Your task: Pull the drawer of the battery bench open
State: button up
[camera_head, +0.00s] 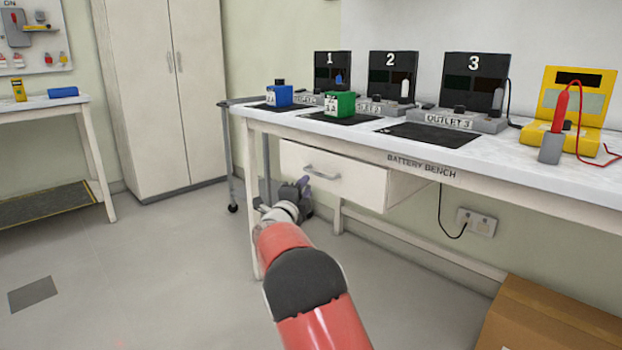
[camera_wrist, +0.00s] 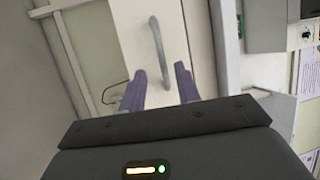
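The battery bench (camera_head: 450,172) has a pale drawer (camera_head: 345,188) under its top, with a grey bar handle (camera_head: 320,173) on its front. My gripper (camera_head: 303,183) is low in front of the left part of the drawer front. In the wrist view its two purple fingers (camera_wrist: 159,72) are apart, with the handle (camera_wrist: 156,45) seen between and beyond their tips on the drawer front (camera_wrist: 185,40). No contact with the handle is visible.
On the bench top stand a blue battery (camera_head: 279,96), a green battery (camera_head: 340,104), numbered charging outlets (camera_head: 470,122) and a yellow meter (camera_head: 575,105). A cardboard box (camera_head: 550,320) is at lower right. The bench's front left leg (camera_head: 251,205) is near my arm. Floor at left is clear.

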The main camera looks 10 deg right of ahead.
aim_at(316, 174)
jog(key=p+x, duration=0.1)
jog(key=x, duration=0.6)
jog(key=shift+d, duration=0.1)
grip_shut()
